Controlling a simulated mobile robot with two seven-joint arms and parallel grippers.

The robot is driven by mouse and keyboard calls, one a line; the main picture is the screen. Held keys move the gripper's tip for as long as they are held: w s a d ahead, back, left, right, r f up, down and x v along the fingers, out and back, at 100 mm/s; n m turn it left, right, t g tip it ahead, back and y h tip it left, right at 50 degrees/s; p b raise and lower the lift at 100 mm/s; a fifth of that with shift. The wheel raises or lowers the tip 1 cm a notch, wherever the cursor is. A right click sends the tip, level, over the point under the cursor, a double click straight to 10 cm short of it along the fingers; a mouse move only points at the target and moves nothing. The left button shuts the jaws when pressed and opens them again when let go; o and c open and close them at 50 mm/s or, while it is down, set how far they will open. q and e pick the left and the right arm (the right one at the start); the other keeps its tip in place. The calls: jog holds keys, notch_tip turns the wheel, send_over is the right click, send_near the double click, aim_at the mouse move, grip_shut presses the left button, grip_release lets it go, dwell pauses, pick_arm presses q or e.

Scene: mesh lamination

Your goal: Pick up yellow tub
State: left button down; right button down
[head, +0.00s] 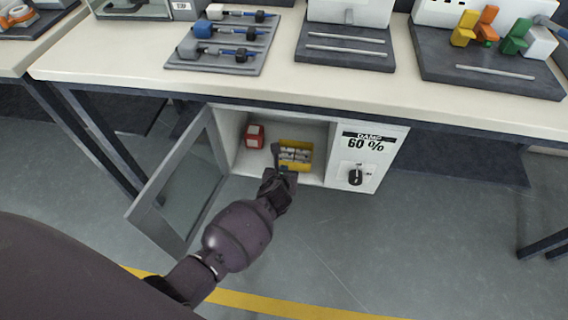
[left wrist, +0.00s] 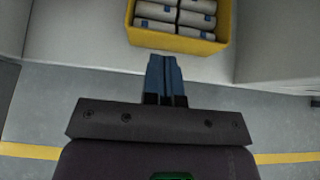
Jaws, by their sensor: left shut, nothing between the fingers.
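The yellow tub (head: 305,159) stands inside the open white cabinet under the bench, near its front, and holds several pale rolls with blue marks. In the left wrist view the yellow tub (left wrist: 178,43) is at the top, just ahead of my fingertips. My left gripper (head: 277,150) reaches up to the cabinet opening at the tub's left front and covers part of it. In the left wrist view my left gripper (left wrist: 163,62) has its blue fingers together with nothing between them, a little short of the tub's front wall. My right gripper is not in view.
A red container (head: 254,136) stands in the cabinet left of the tub. The cabinet's glazed door (head: 176,190) hangs open to the left. A panel with a knob (head: 355,176) is at the cabinet's right. The bench top (head: 260,87) overhangs above. The floor in front is clear.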

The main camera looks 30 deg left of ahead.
pick_arm(q)
jog(key=shift+s, duration=0.25)
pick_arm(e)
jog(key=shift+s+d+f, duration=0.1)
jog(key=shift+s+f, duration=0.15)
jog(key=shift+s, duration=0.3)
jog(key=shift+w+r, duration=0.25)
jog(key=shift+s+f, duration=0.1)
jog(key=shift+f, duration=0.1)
pick_arm(q)
jog(key=shift+r, duration=0.15)
